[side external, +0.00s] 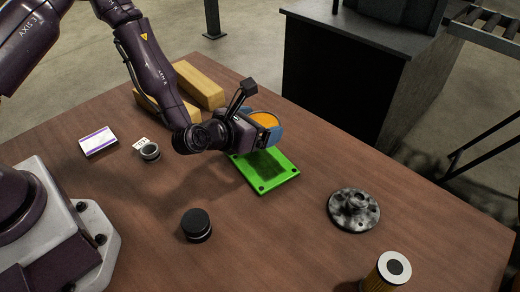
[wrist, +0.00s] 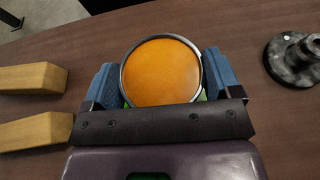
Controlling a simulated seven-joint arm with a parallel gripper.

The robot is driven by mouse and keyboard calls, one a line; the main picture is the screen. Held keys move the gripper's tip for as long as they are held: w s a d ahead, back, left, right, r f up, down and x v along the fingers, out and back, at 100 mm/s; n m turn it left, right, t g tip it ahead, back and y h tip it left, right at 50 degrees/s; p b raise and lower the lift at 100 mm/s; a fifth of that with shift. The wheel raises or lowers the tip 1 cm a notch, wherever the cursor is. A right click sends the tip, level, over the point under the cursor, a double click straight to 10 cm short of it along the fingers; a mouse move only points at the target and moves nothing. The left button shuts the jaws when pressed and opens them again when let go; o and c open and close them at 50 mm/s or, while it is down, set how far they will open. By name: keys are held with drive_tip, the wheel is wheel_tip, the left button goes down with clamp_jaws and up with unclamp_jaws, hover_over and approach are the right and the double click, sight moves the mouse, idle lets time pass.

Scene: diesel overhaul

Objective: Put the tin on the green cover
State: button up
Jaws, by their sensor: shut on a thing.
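The tin (wrist: 161,72) is round with a dark rim and an orange top or contents. My gripper (wrist: 158,82) is shut on it, with one blue finger on each side. In the side view the tin (side external: 264,119) shows partly behind my gripper (side external: 264,134), at the far end of the green cover. The green cover (side external: 282,178) lies flat on the table, with a dark patch in its middle and dark holes at its corners. In the wrist view only slivers of green show around the tin. I cannot tell whether the tin touches the cover.
Wooden blocks (side external: 200,85) lie at the back left. A metal flanged part (side external: 353,209) stands right of the cover, and a filter (side external: 388,270) at the front right. A black-capped jar (side external: 196,224) stands in front. A small box (side external: 99,142) and a ring (side external: 149,151) lie left.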

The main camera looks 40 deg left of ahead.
sight(258, 161)
drive_tip(key=shift+w+a+f, duration=0.1)
drive_tip(key=shift+f, duration=1.85)
drive_tip(key=shift+a+f, duration=0.1)
drive_tip(key=shift+f, duration=1.8)
drive_tip(key=o, duration=0.8)
drive_tip(key=shift+f, duration=0.2)
drive_tip(key=shift+o, duration=0.2)
